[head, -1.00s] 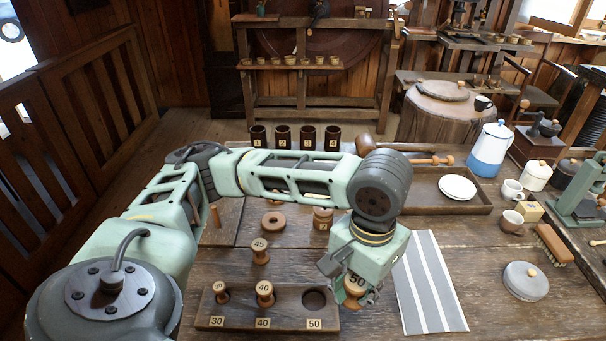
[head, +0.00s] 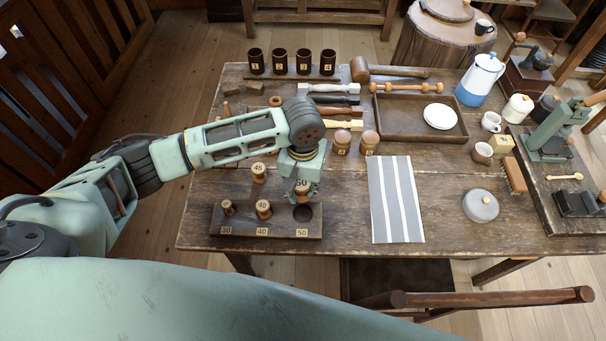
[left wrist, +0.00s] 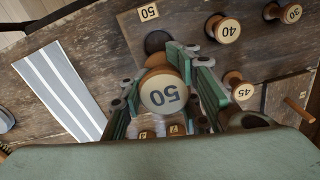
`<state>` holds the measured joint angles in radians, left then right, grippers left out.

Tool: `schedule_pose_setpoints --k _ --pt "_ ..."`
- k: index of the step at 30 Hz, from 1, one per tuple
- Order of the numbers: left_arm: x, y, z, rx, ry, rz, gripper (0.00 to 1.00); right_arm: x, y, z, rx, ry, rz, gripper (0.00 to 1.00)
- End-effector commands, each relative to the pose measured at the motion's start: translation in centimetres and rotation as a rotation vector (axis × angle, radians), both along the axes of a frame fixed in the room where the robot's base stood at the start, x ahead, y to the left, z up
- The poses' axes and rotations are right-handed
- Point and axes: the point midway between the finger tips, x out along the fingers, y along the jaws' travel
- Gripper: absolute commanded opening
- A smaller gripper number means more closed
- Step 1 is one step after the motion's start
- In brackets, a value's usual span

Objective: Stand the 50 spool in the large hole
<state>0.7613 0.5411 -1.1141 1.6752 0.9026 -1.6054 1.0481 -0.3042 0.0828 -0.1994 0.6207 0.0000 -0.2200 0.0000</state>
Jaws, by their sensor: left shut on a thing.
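The spool's lower end is hidden. The 40 spool (head: 263,209) and 30 spool (head: 228,208) stand in the board. My right gripper is out of view.
The 45 spool (head: 259,172) stands behind the board. A grey striped cloth (head: 396,200) lies right of it. Two numbered wooden pieces (head: 341,142) (head: 369,142) stand behind the gripper. A tray (head: 400,128) with white plates is at back right.

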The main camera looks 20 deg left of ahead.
Motion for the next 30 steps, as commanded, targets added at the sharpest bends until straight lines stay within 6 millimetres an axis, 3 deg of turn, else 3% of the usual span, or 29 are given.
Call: schedule_pose_setpoints --k 1,3,10,20,30 --pt "-0.3 -0.2 0.6 -0.001 0.008 0.002 0.01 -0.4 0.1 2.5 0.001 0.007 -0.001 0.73" --pt "-0.3 -0.4 -0.3 -0.002 0.007 0.000 0.01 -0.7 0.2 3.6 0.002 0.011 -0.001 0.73" --pt "-0.7 -0.6 -2.2 -0.002 0.001 -0.011 0.01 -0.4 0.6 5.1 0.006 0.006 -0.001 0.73" --pt "-0.7 -0.5 -3.9 -0.001 -0.001 -0.013 0.01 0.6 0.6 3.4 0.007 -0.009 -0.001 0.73" --pt "-0.7 -0.5 -6.9 -0.001 -0.002 -0.013 0.01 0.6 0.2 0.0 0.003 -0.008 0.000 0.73"
